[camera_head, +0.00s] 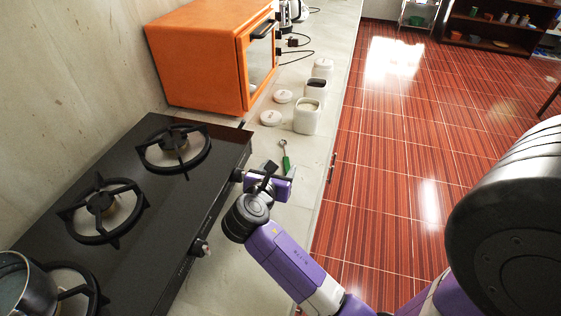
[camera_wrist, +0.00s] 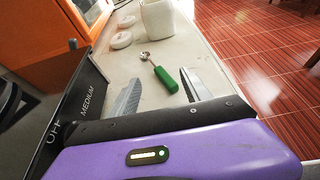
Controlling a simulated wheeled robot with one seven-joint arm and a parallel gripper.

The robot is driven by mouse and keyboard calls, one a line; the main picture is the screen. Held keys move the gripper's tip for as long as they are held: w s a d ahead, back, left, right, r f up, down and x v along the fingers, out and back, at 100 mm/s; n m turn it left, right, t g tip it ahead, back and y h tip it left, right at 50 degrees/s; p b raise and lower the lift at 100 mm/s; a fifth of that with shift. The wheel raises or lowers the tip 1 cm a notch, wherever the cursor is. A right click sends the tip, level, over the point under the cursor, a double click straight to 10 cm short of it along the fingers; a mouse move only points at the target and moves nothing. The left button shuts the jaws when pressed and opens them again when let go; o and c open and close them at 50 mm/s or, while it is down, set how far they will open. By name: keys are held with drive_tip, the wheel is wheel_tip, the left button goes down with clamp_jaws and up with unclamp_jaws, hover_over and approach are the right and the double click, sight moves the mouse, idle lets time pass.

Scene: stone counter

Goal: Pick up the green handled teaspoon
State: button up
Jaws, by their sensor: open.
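The green handled teaspoon (camera_head: 285,160) lies on the stone counter between the stove and the counter's front edge. In the wrist view the teaspoon (camera_wrist: 165,79) lies with its metal bowl pointing away and its green handle toward me. My gripper (camera_head: 268,172) is open and empty, just short of the handle in the head view. In the wrist view its two fingers (camera_wrist: 158,94) stand apart, and the handle shows beyond and between them. I cannot tell the gripper's exact height above the counter.
A black stove (camera_head: 125,205) with a pot (camera_head: 28,290) borders the counter on the left. An orange oven (camera_head: 205,60) stands behind it. White canisters (camera_head: 307,118) and round lids (camera_head: 271,118) sit beyond the teaspoon. Bare counter (camera_head: 312,160) lies to the teaspoon's right.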

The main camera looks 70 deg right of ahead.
sight(287, 160)
drive_tip(key=shift+f+x, duration=0.25)
drive_tip(key=shift+x, duration=1.7)
drive_tip(key=shift+f+x, duration=0.2)
drive_tip(key=shift+x, duration=1.7)
drive_tip(key=shift+a, duration=0.2)
clamp_jaws()
